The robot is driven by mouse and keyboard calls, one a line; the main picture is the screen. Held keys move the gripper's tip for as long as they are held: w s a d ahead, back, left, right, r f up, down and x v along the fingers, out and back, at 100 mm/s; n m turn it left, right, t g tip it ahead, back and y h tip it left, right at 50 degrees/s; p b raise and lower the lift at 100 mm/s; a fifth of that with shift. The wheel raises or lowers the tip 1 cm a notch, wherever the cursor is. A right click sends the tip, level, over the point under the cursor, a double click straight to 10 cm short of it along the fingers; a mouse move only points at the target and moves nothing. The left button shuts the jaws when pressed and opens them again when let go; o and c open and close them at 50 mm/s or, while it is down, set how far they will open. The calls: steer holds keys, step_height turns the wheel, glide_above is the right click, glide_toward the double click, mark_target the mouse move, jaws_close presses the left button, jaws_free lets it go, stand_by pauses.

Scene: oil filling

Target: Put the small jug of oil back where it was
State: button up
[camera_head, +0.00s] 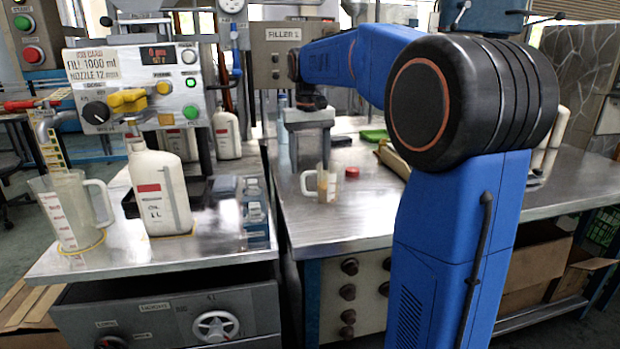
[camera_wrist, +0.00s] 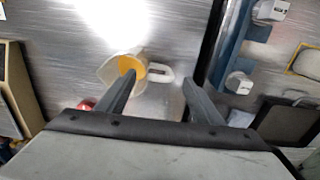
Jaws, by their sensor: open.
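The small jug (camera_head: 327,186) stands upright on the right metal table, with amber oil in it. In the wrist view its round mouth shows yellow oil (camera_wrist: 131,64), and its pale handle (camera_wrist: 164,72) points right. My gripper (camera_wrist: 160,80) is open, with one finger over the jug's mouth and the other to the right of the handle. The handle lies between the fingers in that view; I cannot tell whether they touch the jug.
A red cap (camera_head: 352,172) lies beside the jug. A large measuring jug (camera_head: 72,215) and a white oil bottle (camera_head: 158,195) stand on the left bench, under the filler panel (camera_head: 135,85). A green cloth (camera_head: 374,135) lies farther back. The table front is clear.

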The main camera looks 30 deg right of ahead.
steer(key=shift+r, duration=2.15)
steer(key=s+a+f+t, duration=0.1)
steer(key=s+a+f, duration=0.1)
steer(key=s, duration=0.4)
steer(key=s+a+f+n, duration=0.1)
steer(key=s+a+f, duration=0.1)
steer(key=s, duration=0.4)
steer(key=s+a+f+t, duration=0.1)
steer(key=s+a+f, duration=0.2)
steer(key=s, duration=0.2)
steer(key=shift+s+a+f+n+t, duration=0.1)
steer(key=shift+s+f+n+t, duration=0.2)
steer(key=shift+s+n, duration=0.1)
steer(key=s+a+f+n+t, duration=0.1)
steer(key=s+a+f+t, duration=0.1)
steer(key=s+f, duration=1.1)
steer(key=shift+s+a+f, duration=0.35)
steer(key=shift+s+a, duration=0.05)
steer(key=shift+a, duration=0.2)
